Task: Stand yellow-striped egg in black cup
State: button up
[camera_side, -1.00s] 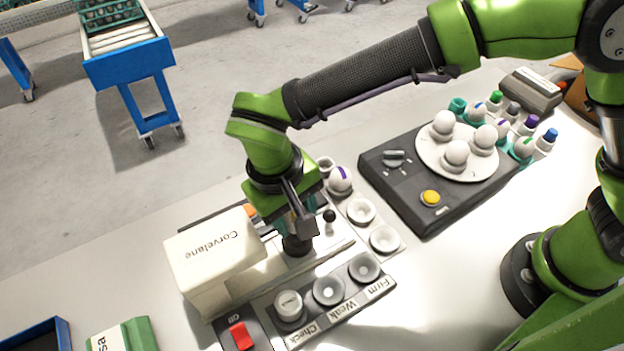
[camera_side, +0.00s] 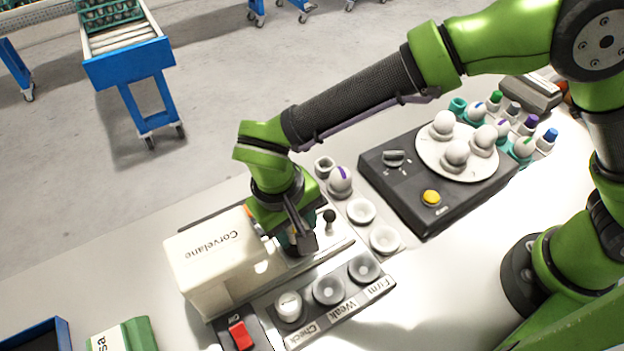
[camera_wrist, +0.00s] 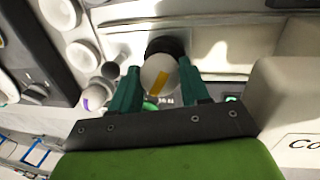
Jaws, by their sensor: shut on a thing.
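My gripper (camera_wrist: 160,88) is shut on the yellow-striped egg (camera_wrist: 155,72), with one green finger on each side of it. The egg is white with a yellow band. The black cup (camera_wrist: 166,45) shows in the wrist view just beyond the egg, which overlaps its near edge. I cannot tell whether the egg touches the cup or rests in it. In the side view my gripper (camera_side: 298,240) points down beside the cream machine. There the gripper hides the egg and most or all of the cup.
The cream Corvelane machine (camera_side: 215,255) stands close left of my gripper. A small lever with a dark knob (camera_side: 329,216) is close right. A purple-striped egg (camera_side: 340,180) sits in a row of pale cups. The Check, Weak and Firm cups (camera_side: 328,290) lie in front.

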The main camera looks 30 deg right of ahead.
jog(key=shift+f, duration=0.6)
dwell(0.8)
jog(key=o, duration=0.7)
jog(key=shift+o, duration=0.2)
jog(key=shift+r, duration=0.1)
notch_tip(320, 180, up, 16)
jog(key=a, duration=0.2)
jog(key=shift+a+r, duration=0.25)
jog(key=shift+a, duration=0.1)
jog(key=shift+d, duration=0.1)
